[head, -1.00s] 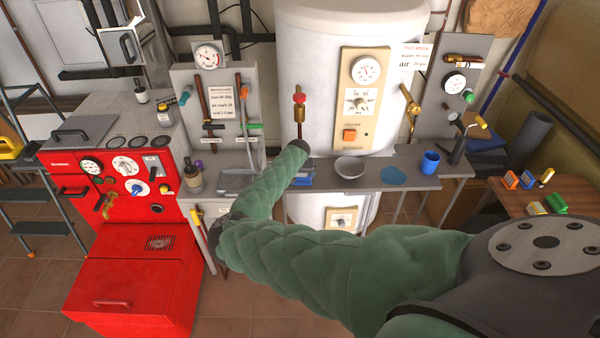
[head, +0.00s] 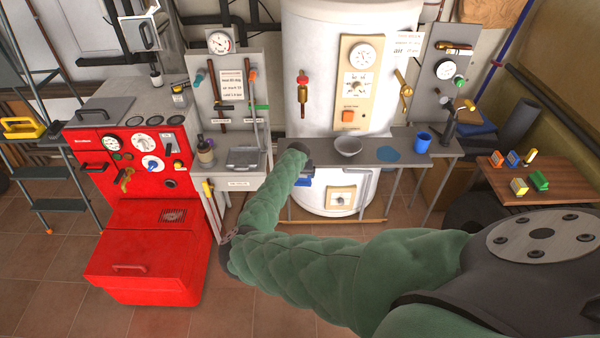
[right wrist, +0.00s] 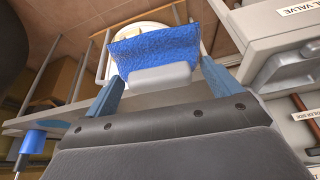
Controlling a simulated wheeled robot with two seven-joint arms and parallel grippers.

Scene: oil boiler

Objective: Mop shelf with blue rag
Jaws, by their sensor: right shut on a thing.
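A long grey shelf (head: 408,159) runs in front of the white boiler. A flat dark-blue round patch (head: 388,154) lies on it; I cannot tell if it is liquid. My right gripper (head: 306,171) is at the shelf's front edge near its left end, mostly hidden by my wrist. In the right wrist view its fingers (right wrist: 162,84) are on either side of a grey block (right wrist: 160,78) with the textured blue rag (right wrist: 155,46) beyond it. The gripper is shut on this rag piece. A little blue (head: 303,182) shows below the wrist in the head view. My left gripper is out of view.
A wooden table (head: 540,180) with coloured blocks is at right.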

